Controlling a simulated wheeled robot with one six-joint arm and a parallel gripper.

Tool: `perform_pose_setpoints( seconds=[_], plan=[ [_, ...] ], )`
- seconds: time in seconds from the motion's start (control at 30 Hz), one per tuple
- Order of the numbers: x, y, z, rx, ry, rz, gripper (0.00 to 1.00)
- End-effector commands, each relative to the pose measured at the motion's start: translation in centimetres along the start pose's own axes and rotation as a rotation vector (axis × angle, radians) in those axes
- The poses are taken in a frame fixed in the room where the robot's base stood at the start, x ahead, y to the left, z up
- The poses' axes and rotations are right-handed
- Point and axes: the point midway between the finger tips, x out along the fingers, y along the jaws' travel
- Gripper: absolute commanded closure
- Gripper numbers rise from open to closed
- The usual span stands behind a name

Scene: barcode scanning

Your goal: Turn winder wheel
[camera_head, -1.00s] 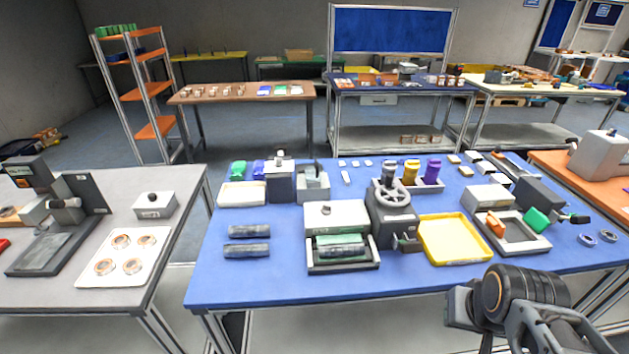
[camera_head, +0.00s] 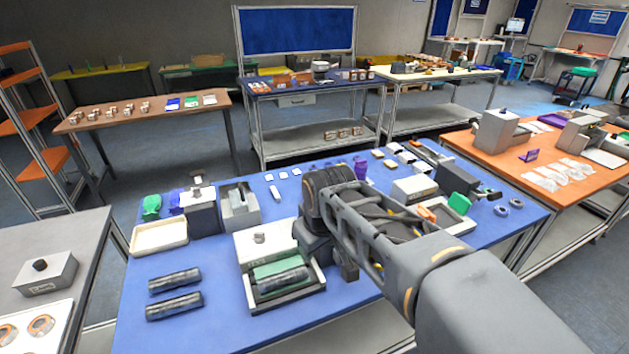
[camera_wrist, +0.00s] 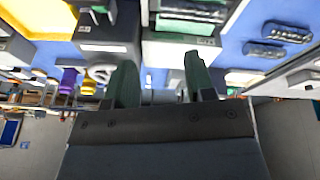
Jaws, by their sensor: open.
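The winder, a dark grey machine, shows in the wrist view (camera_wrist: 108,38), which looks upside down. Its pale wheel (camera_wrist: 101,73) appears small and partly covered by a finger there. In the head view my arm hides the wheel and most of the winder. My gripper (camera_wrist: 158,66) is open, with two green fingers apart and nothing between them. The fingers point over the blue table near the winder, and I cannot tell the gap to the wheel. The white-topped unit with a green roll (camera_head: 280,272) stands just left of the winder.
The blue table (camera_head: 225,325) holds two dark rolls (camera_head: 174,292), a cream tray (camera_head: 159,237) and grey boxes at its back left. A yellow tray (camera_wrist: 35,20) shows beside the winder. A purple spool (camera_wrist: 68,80) stands behind it. An orange table (camera_head: 480,150) is at the right.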

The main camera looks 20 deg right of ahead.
Motion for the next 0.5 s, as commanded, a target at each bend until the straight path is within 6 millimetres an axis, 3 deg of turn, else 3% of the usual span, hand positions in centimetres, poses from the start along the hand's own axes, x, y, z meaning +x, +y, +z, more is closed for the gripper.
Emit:
perform_pose_setpoints(
  seconds=[0.03, 0.2, 0.33, 0.5],
  plan=[
    [-1.4, 1.4, -2.5, -0.087, -0.025, -0.004, 0.5],
    [-3.8, 6.1, -9.9, -0.47, -0.108, -0.049, 0.5],
    [-4.2, 9.7, -14.3, -0.742, -0.152, -0.105, 0.5],
    [-3.6, 13.4, -17.9, -1.029, -0.18, -0.181, 0.5]
  ],
)
